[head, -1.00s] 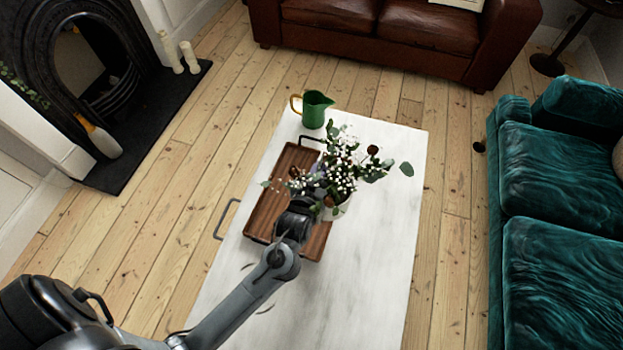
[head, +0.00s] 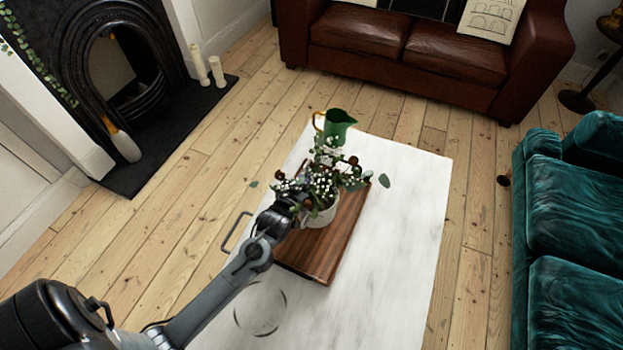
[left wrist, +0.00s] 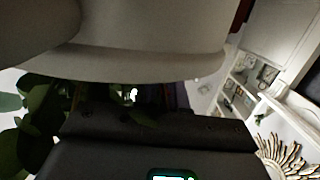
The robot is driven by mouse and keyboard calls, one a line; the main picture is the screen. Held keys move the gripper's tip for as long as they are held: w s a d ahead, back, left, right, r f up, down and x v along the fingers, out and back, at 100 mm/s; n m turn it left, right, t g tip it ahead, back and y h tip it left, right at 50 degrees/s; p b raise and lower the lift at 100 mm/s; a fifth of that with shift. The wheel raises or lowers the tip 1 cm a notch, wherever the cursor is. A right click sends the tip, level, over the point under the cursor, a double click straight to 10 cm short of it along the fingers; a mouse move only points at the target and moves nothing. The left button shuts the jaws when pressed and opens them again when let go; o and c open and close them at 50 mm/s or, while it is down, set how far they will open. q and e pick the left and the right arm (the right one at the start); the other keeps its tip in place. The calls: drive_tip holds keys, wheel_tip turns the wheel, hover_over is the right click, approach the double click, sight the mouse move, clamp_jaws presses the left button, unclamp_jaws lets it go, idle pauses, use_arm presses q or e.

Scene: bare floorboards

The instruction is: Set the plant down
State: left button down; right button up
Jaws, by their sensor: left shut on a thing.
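The plant (head: 327,177), green leaves with small white and dark red flowers in a pale pot (head: 322,216), is in front of me in the head view. My left gripper (head: 290,200) is shut on the pot's left side. In the left wrist view the pot (left wrist: 150,45) fills the top, close against the dark gripper. The pot is over the wooden tray (head: 320,252); I cannot tell whether its base touches it. Leaves and my arm hide the tray's far left part. My right gripper is not in view.
The tray lies on a white marbled table (head: 405,215). A green jug (head: 338,127) with a gold handle stands behind the plant. A teal sofa (head: 575,240) is at right, a brown leather sofa (head: 420,50) behind.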

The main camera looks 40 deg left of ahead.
sight(316, 193)
use_arm(q)
drive_tip(key=shift+w+f+b, duration=0.15)
drive_tip(key=shift+f+b, duration=0.15)
drive_tip(key=shift+b, duration=0.05)
drive_tip(key=shift+f+b, duration=0.85)
drive_tip(key=shift+f, duration=0.65)
drive_tip(key=shift+f, duration=0.1)
drive_tip(key=c, duration=1.5)
unclamp_jaws()
drive_tip(key=shift+f, duration=0.25)
drive_tip(key=shift+o, duration=1.3)
drive_tip(key=shift+r, duration=0.1)
